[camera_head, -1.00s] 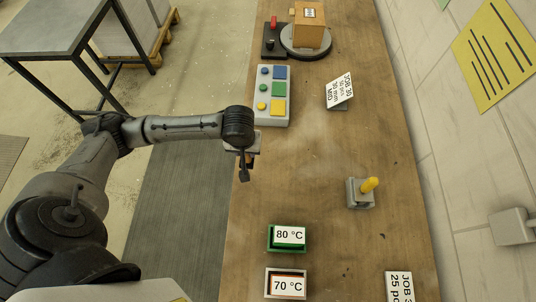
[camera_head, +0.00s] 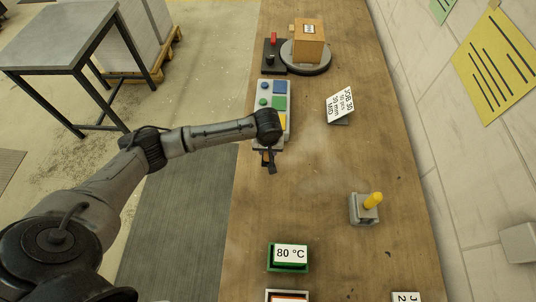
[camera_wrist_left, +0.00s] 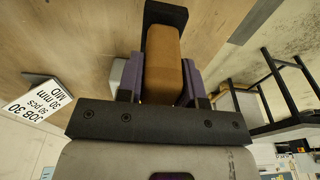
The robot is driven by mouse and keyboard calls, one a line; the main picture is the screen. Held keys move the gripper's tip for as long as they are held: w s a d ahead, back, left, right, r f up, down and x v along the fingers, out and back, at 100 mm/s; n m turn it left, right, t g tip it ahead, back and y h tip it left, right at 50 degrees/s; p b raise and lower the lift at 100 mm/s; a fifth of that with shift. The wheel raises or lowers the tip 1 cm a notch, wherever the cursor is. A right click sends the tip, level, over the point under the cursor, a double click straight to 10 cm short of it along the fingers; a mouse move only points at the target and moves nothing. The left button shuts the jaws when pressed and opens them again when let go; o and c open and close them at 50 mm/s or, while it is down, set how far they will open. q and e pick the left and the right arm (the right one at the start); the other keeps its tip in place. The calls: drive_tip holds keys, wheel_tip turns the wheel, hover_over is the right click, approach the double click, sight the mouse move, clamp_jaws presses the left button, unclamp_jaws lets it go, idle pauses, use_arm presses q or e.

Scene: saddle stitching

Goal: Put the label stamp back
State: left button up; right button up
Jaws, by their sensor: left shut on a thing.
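My left gripper (camera_wrist_left: 160,82) is shut on the label stamp (camera_wrist_left: 163,62), a brown block with a dark end in the left wrist view. The purple fingers press on both its sides. In the head view my left gripper (camera_head: 268,158) hangs over the left edge of the bench, at the near end of the button panel. The stamp is mostly hidden there by my wrist. I cannot tell which spot on the bench is the stamp's own place. My right gripper is out of view.
The button panel (camera_head: 265,101) lies beside my wrist. A turntable (camera_head: 306,62) with a cardboard box (camera_head: 309,43) stands beyond it. A job card (camera_head: 340,104), a grey block with yellow handle (camera_head: 363,209) and a green 80 °C tray (camera_head: 289,268) are around. The middle bench (camera_head: 310,165) is clear.

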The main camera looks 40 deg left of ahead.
use_arm(q)
drive_tip(key=shift+f, duration=1.95)
drive_tip(key=shift+f, duration=0.1)
drive_tip(key=o, duration=0.8)
drive_tip(key=r, duration=0.8)
drive_tip(key=s+d+r+p, duration=0.1)
drive_tip(key=r, duration=0.3)
drive_tip(key=s+d+f+m+t+h, duration=0.1)
drive_tip(key=s+d+f+m, duration=0.3)
drive_tip(key=s+d, duration=0.25)
drive_tip(key=s+d+f+m+t+h, duration=0.1)
drive_tip(key=s+d+f+m+h, duration=0.2)
drive_tip(key=s+d, duration=0.35)
drive_tip(key=s+a+m+y, duration=0.1)
drive_tip(key=s, duration=0.4)
drive_tip(key=s+a+y, duration=0.1)
drive_tip(key=s+a, duration=0.1)
drive_tip(key=s, duration=0.2)
drive_tip(key=s+a+m+y, duration=0.1)
drive_tip(key=s, duration=0.4)
drive_tip(key=shift+s+a+f+m+t, duration=0.15)
drive_tip(key=shift+s+a+m+t, duration=0.05)
drive_tip(key=shift+s+m+t, duration=0.15)
